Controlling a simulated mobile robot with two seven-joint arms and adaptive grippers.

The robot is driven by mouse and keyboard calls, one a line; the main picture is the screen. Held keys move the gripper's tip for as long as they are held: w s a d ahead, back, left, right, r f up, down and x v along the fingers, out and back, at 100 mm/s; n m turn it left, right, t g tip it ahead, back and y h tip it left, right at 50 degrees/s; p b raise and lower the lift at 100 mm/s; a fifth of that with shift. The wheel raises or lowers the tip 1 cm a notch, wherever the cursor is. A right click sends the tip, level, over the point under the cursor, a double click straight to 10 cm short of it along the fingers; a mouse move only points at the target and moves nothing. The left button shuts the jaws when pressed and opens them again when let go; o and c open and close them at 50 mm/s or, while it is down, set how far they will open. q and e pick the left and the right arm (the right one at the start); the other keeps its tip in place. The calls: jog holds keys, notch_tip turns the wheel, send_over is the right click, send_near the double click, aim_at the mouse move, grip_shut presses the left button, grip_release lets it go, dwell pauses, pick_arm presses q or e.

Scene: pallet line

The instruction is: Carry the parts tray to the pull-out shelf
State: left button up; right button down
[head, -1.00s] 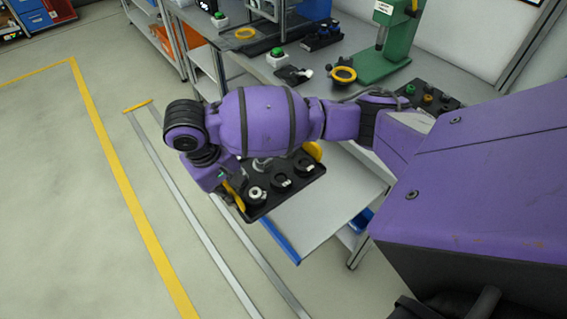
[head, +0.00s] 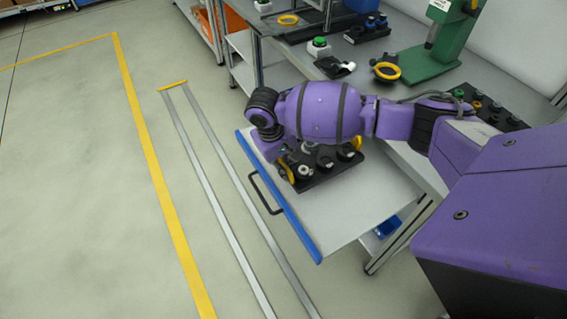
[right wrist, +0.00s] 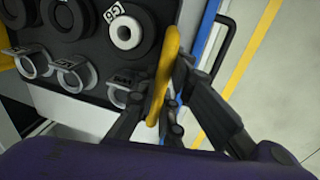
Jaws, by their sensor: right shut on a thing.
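The black parts tray (head: 336,180) holds several round dark and metal parts and has a yellow handle at each end. In the head view it is over the pull-out shelf (head: 375,208), a grey board with a blue front edge; I cannot tell whether it touches. My right gripper (right wrist: 163,95) is shut on the tray's near yellow handle (right wrist: 168,60), at the end by the shelf's front edge. In the head view my purple right arm hides part of the tray. The tray (right wrist: 92,52) fills the upper left of the right wrist view. My left gripper is not in view.
A blue bin (head: 387,227) is below the shelf.

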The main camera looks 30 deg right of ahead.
jog(key=shift+w+d+f, duration=0.35)
jog(key=shift+w+d, duration=0.05)
notch_tip(320, 180, down, 4)
jog(key=shift+w+d+r+b, duration=0.1)
jog(key=shift+w+r+b, duration=0.05)
jog(key=shift+r+b, duration=0.15)
jog(key=shift+f, duration=0.1)
jog(key=c, duration=1.9)
grip_release()
jog(key=shift+s+f, duration=0.1)
jog(key=shift+s, duration=0.1)
jog(key=shift+o, duration=0.2)
